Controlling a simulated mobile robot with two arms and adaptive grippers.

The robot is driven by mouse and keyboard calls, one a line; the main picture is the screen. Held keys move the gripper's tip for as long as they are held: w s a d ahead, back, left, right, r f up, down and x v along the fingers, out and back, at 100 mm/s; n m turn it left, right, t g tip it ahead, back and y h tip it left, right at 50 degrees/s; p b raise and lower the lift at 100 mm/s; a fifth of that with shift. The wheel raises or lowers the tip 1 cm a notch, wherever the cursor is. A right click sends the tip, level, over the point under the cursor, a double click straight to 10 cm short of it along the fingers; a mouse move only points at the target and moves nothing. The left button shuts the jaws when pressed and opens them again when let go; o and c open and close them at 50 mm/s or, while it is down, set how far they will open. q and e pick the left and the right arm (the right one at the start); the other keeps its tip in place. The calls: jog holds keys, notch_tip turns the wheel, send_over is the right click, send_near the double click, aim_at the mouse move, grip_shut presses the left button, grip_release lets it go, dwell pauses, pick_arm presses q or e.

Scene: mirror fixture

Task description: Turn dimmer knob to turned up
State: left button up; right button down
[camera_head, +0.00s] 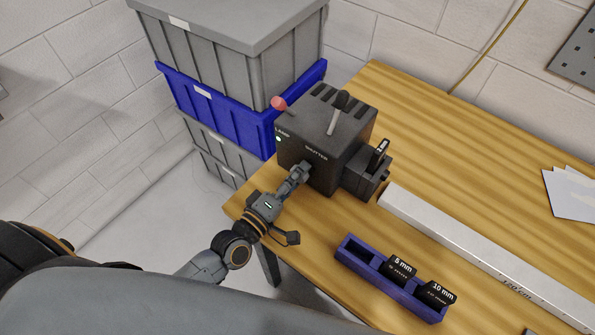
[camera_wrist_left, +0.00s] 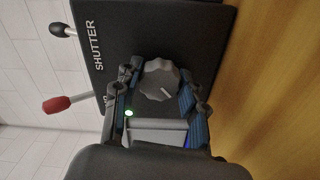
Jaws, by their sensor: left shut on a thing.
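The dimmer knob (camera_wrist_left: 160,80) is a grey, lobed dial with a white pointer line, on the front of a black lamp box (camera_wrist_left: 150,35). In the wrist view the pointer slants. My left gripper (camera_head: 303,170) reaches the front of the lamp box in the head view and hides the knob there. In the wrist view its two blue-padded fingers lie on either side of the knob, shut on it. The box (camera_head: 318,140) carries the words LAMP and SHUTTER. My right gripper is not in view.
A lever with a black tip (camera_head: 341,99) and a red-tipped lever (camera_head: 278,103) stick out of the box. A blue tray (camera_head: 362,264) with black 5 mm and 10 mm blocks and a long metal rail (camera_head: 470,245) lie to the right. Stacked crates (camera_head: 225,110) stand behind left.

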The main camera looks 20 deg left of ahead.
pick_arm(q)
jog(key=m+p, duration=0.1)
jog(key=m, duration=0.3)
jog(key=shift+p, duration=0.3)
jog(key=shift+m+p, duration=0.35)
jog(key=shift+m, duration=0.85)
jog(key=shift+f, duration=0.1)
jog(key=o, duration=1.2)
jog(key=shift+c, duration=0.2)
jog(key=v, duration=1.2)
